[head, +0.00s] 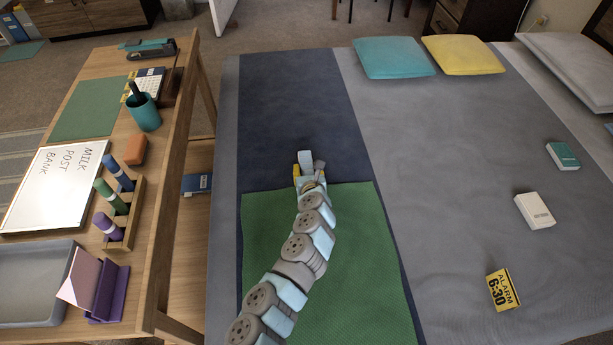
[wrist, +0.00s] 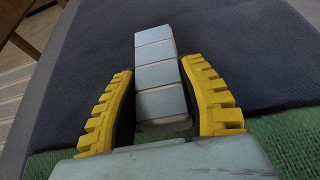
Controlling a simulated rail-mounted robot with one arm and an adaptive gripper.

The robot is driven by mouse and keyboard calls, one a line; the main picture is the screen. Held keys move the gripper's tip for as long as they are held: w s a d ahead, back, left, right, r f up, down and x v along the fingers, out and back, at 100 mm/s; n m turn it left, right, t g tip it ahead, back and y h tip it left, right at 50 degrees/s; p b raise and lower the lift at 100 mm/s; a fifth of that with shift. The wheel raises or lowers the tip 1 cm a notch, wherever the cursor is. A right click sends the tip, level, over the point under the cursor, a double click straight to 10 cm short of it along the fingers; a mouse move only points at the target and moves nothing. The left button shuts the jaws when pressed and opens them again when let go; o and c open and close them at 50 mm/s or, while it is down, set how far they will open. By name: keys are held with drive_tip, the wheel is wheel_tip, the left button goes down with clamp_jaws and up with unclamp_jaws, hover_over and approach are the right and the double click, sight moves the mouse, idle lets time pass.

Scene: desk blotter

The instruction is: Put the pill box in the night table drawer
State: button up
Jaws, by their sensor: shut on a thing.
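The pill box (head: 305,157) is a light blue-grey, narrow box; the wrist view shows it divided into several segments (wrist: 158,75). My gripper (head: 309,170) is shut on it, with a yellow ridged finger on each side in the wrist view (wrist: 163,90). The box points away from my wrist, over the dark blue part of the bed, just beyond the green mat. A dark wooden cabinet with drawer fronts (head: 452,20) stands at the top right beyond the bed, cut by the frame edge; I cannot tell whether it is the night table or whether a drawer is open.
The bed (head: 430,140) carries a green mat (head: 370,250), teal and yellow cushions, two small boxes (head: 535,211) and a yellow alarm card (head: 502,289). A wooden desk (head: 160,200) with a whiteboard, cup and markers stands left. The bed's middle is clear.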

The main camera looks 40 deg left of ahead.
drive_tip(key=shift+a+f, duration=0.2)
drive_tip(key=shift+f, duration=0.2)
wheel_tip(320, 180, down, 3)
drive_tip(key=shift+r+b, duration=0.15)
drive_tip(key=shift+b, duration=1.1)
drive_tip(key=shift+w+r, duration=0.1)
drive_tip(key=shift+f, duration=0.25)
drive_tip(key=o, duration=1.1)
drive_tip(key=shift+f, duration=0.15)
